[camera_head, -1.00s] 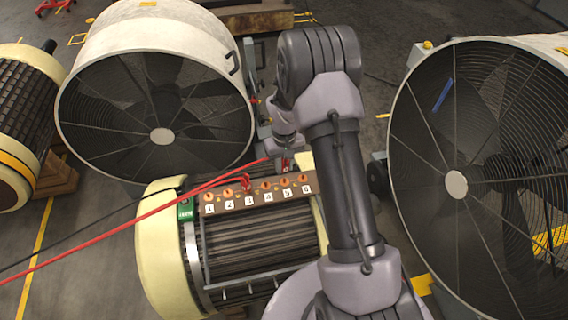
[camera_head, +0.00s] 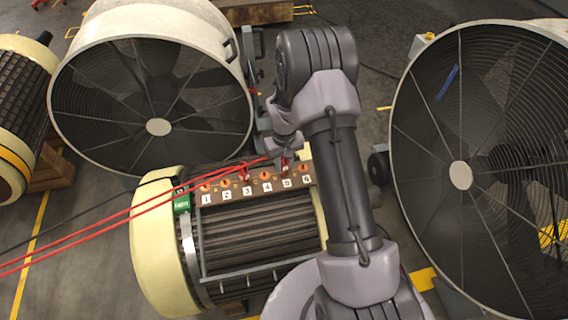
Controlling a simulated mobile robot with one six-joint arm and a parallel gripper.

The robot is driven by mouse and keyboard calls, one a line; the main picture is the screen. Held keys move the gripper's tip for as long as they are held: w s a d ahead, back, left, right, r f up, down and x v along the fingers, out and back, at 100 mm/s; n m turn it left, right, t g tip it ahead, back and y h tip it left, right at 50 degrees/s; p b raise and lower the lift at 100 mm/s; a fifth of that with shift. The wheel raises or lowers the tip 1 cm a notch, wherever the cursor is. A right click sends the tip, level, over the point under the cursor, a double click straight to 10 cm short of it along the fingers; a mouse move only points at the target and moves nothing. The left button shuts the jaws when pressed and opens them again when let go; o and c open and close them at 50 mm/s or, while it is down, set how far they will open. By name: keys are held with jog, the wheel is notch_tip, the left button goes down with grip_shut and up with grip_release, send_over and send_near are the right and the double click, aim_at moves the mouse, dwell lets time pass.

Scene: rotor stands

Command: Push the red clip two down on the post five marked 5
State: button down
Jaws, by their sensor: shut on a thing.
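The terminal board (camera_head: 215,199) lies on top of the cream motor, with posts over white labels 1 to 6. My gripper (camera_head: 284,157) is shut on a red clip (camera_head: 285,166) at the post over the label 5 (camera_head: 287,184). The clip covers that post's orange top. I cannot tell whether the clip is fully seated on it. Another red clip (camera_head: 244,174) sits on the post over label 3. Red cables (camera_head: 130,214) run from the clips off to the left.
The cream motor (camera_head: 157,235) has a green tag (camera_head: 182,202) at the board's left end. Large fans stand behind left (camera_head: 158,127) and at the right (camera_head: 460,176). Another motor (camera_head: 20,110) is at the far left. A dark cable lies on the floor.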

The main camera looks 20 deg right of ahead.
jog(key=shift+f+b, duration=0.35)
jog(key=shift+f, duration=0.15)
jog(key=c, duration=1.1)
grip_release()
notch_tip(320, 180, up, 18)
jog(key=p, duration=0.6)
jog(key=shift+p, duration=0.4)
